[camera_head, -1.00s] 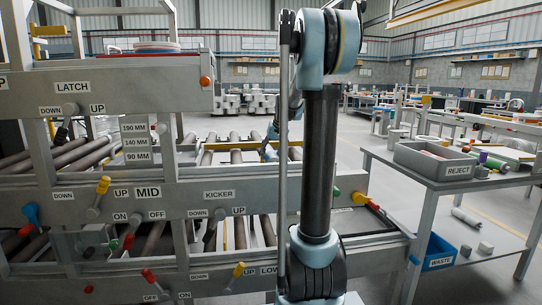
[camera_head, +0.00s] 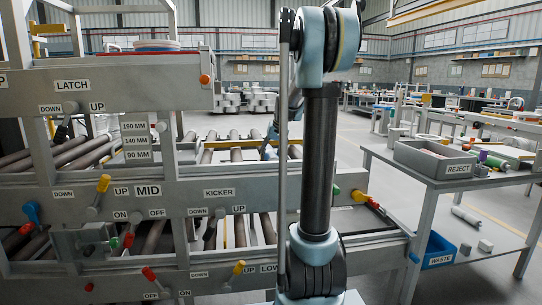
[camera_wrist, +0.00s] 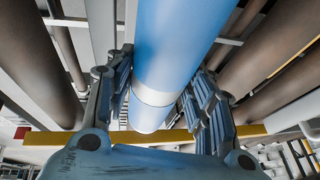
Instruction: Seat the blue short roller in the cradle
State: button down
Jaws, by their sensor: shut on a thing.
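The blue roller (camera_wrist: 178,45) fills the upper middle of the wrist view. It is a smooth blue cylinder with a pale band near its lower end. My gripper (camera_wrist: 160,98) has one dark jointed finger on each side of it and is shut on the roller. In the head view my own arm stands in front, and neither the roller nor the fingertips can be made out. I cannot pick out the cradle for certain in either view, nor tell whether the roller touches anything beside the fingers.
Brown rollers (camera_wrist: 38,60) lie on both sides in the wrist view, with a yellow bar (camera_wrist: 60,138) across below. A grey conveyor frame (camera_head: 130,177) with coloured levers stands left. A table (camera_head: 420,178) with a reject bin (camera_head: 402,151) stands right; open floor lies beyond.

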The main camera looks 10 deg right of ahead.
jog(key=shift+f, duration=1.8)
dwell(0.9)
jog(key=c, duration=0.6)
grip_release()
jog(key=shift+c, duration=0.2)
jog(key=shift+r, duration=4)
